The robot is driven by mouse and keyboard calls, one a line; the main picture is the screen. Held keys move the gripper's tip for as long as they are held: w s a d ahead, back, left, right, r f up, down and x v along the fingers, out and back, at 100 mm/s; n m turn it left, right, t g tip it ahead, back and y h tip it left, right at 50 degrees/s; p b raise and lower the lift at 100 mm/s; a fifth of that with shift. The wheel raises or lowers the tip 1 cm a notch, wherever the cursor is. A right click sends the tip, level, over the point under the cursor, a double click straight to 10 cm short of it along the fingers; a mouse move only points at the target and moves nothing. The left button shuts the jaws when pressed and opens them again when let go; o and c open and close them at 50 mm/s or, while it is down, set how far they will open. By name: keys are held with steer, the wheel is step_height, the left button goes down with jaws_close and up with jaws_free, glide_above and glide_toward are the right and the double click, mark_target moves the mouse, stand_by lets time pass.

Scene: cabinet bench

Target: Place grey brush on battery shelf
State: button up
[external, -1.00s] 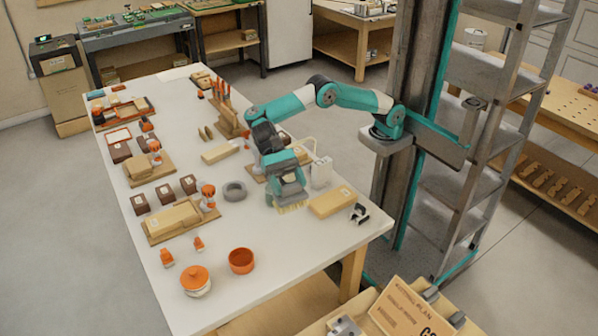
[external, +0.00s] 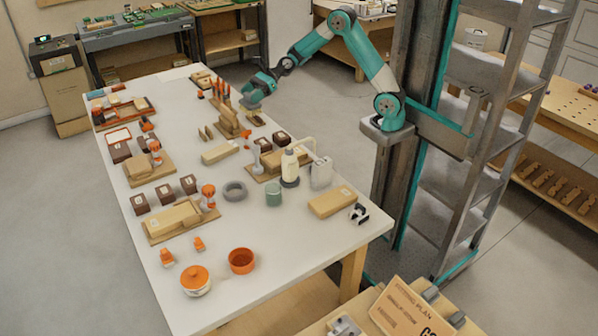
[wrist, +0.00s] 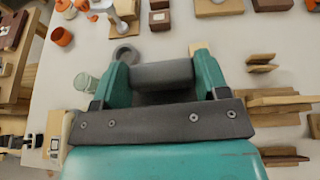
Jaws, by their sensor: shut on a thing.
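My gripper (external: 254,94) is raised over the far right part of the white table, beside the wooden rack with orange-handled tools. In the wrist view my gripper (wrist: 162,78) is shut on the grey brush (wrist: 162,72), whose dark grey cylindrical body spans the space between the two teal fingers. Its bristles are hidden there. In the external view the brush is too small to make out clearly. I cannot tell for certain which support is the battery shelf; a wooden stand (external: 139,181) with dark boxes and an orange-and-white tool stands at the table's left.
The tool rack (external: 228,122) stands close below my gripper. A white bottle (external: 290,166), a green jar (external: 273,194) and a grey ring (external: 235,191) stand mid-table. Orange pots (external: 241,261) are at the near end.

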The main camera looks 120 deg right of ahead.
steer(key=s+d+m+g+h, duration=0.1)
steer(key=s+d+m+h, duration=0.1)
steer(key=s, duration=0.6)
steer(key=s+d+f+m+g+h+p, duration=0.1)
steer(key=s+m+h, duration=0.3)
steer(key=s, duration=0.4)
steer(key=s+d+m+g+h+p, duration=0.1)
steer(key=s+d+m+h, duration=0.1)
steer(key=s, duration=0.7)
steer(key=shift+d+f+m+h, duration=0.3)
steer(key=shift+d+m+h, duration=0.1)
steer(key=shift+d+h, duration=0.5)
